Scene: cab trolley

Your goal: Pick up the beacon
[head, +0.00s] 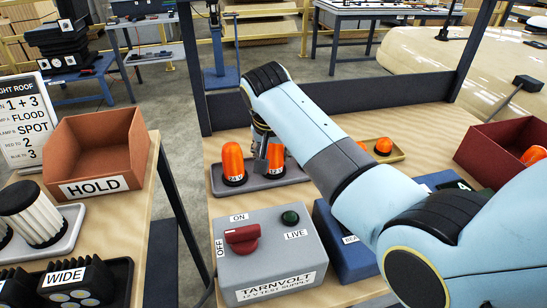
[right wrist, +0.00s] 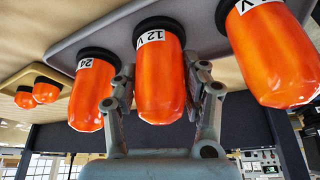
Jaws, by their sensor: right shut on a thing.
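Several orange beacons with black bases stand on a grey tray (head: 262,181). In the right wrist view, the middle beacon (right wrist: 160,80), labelled 12 V, is between the fingers of my right gripper (right wrist: 165,100), which is shut on it. Its base appears to be at the tray. A beacon labelled 24 (right wrist: 92,95) stands on one side, and another beacon (right wrist: 275,55) on the other. My left gripper is not in view.
A grey test supply box (head: 262,265) with a red switch stands in front. A HOLD bin (head: 100,150) is at left, a dark red bin (head: 500,150) at right. Small amber domes (head: 383,146) sit on a yellow tray. My right arm crosses above the bench and hides part of it.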

